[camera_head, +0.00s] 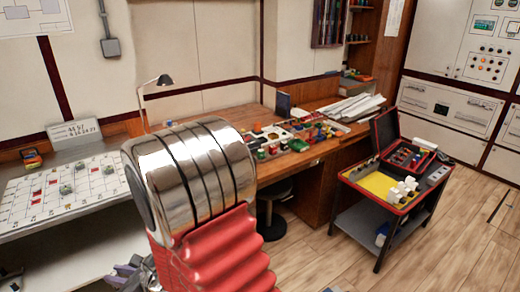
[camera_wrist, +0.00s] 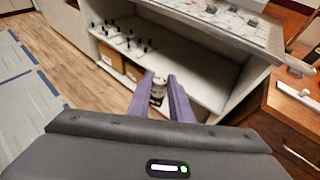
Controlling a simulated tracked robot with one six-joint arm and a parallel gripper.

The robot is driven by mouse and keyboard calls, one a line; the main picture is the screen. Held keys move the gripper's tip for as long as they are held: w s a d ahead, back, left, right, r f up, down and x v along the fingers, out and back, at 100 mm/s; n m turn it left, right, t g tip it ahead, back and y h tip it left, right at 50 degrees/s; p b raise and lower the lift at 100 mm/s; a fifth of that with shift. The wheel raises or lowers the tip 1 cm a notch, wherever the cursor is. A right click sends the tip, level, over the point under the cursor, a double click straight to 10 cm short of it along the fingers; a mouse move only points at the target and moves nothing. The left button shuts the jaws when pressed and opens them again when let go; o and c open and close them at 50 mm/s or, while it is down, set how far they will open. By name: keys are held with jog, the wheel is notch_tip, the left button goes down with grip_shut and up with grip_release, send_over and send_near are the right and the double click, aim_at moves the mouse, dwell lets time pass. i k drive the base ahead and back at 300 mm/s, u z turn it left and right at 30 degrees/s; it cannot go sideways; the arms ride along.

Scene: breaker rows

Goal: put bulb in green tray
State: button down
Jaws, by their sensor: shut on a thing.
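My gripper (camera_wrist: 160,84) is shut on a small whitish and grey thing, likely the bulb (camera_wrist: 157,93), held between its two purple fingers in the wrist view. The fingers hide part of it. In the head view my gripper (camera_head: 126,277) shows as a bit of purple at the lower left, mostly hidden behind my arm, and the bulb cannot be seen there. Several small coloured trays and parts stand on the wooden desk (camera_head: 222,117) in the head view. I cannot make out for certain which of them is the green tray.
A white diagram board (camera_head: 60,195) lies on the bench at left. A cart (camera_head: 375,185) with a yellow tray surface and an open red case (camera_head: 405,145) stands at right. A stool (camera_head: 272,222) stands under the desk. In the wrist view, a shelf (camera_wrist: 200,75) lies just beyond my fingers.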

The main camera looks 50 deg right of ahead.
aim_at(299, 146)
jog(key=u, duration=0.15)
jog(key=k, duration=0.1)
jog(key=z, duration=0.4)
jog(key=i, duration=0.15)
jog(key=u, duration=2.6)
jog(key=k, duration=0.95)
